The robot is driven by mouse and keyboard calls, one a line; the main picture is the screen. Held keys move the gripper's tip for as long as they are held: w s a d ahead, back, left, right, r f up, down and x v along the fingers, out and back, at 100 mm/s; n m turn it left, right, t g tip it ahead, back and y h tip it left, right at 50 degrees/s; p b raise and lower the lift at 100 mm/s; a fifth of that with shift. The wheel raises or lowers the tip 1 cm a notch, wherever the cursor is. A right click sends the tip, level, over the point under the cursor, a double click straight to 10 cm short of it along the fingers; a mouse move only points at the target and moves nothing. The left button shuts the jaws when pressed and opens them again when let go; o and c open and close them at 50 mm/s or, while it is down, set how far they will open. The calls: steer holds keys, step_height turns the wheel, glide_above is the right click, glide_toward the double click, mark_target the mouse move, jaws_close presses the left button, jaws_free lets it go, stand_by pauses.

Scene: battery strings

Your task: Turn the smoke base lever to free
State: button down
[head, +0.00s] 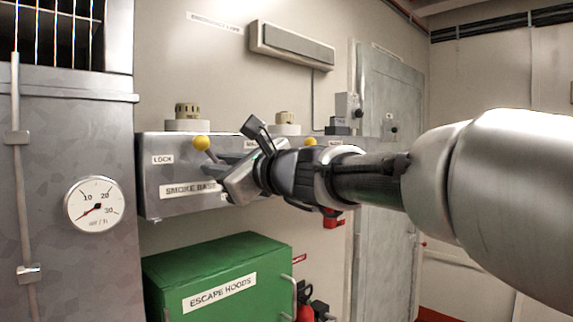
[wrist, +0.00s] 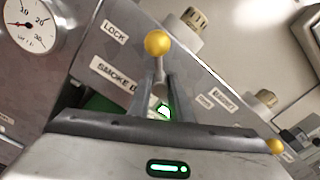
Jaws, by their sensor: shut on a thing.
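The smoke base lever has a yellow ball knob (head: 201,143) and a thin shaft, on the grey panel (head: 150,197) marked SMOKE BASE (head: 188,190). The LOCK label (head: 162,160) is to the knob's left. In the wrist view the knob (wrist: 158,43) stands just beyond my fingertips, right of LOCK (wrist: 115,32). My gripper (wrist: 161,82) is shut on the lever shaft below the knob. In the head view my gripper (head: 228,176) covers the lever's lower part and the panel to its right. I cannot read a FREE label.
A second yellow knob (head: 310,142) is on the panel to the right. Beige detector heads (head: 187,117) stand along the panel top. A green ESCAPE HOODS box (head: 216,255) is below. A round gauge (head: 95,204) is on the grey cabinet at left.

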steer(key=m+p, duration=0.1)
steer(key=m, duration=0.3)
steer(key=m+p, duration=0.2)
steer(key=m, duration=0.2)
steer(key=shift+r+m+p, duration=0.1)
steer(key=shift+m+p, duration=0.2)
steer(key=shift+p, duration=0.1)
steer(key=m+p, duration=0.2)
steer(key=m, duration=0.2)
steer(key=shift+w+m+p, duration=0.1)
steer(key=shift+m+p, duration=0.2)
steer(key=shift+p, duration=0.05)
steer(key=shift+d+m+p, duration=0.1)
steer(key=shift+m+p, duration=1.25)
steer(key=shift+m, duration=0.75)
steer(key=shift+f, duration=0.2)
steer(key=c, duration=1.6)
jaws_free()
steer(key=shift+d+r, duration=0.1)
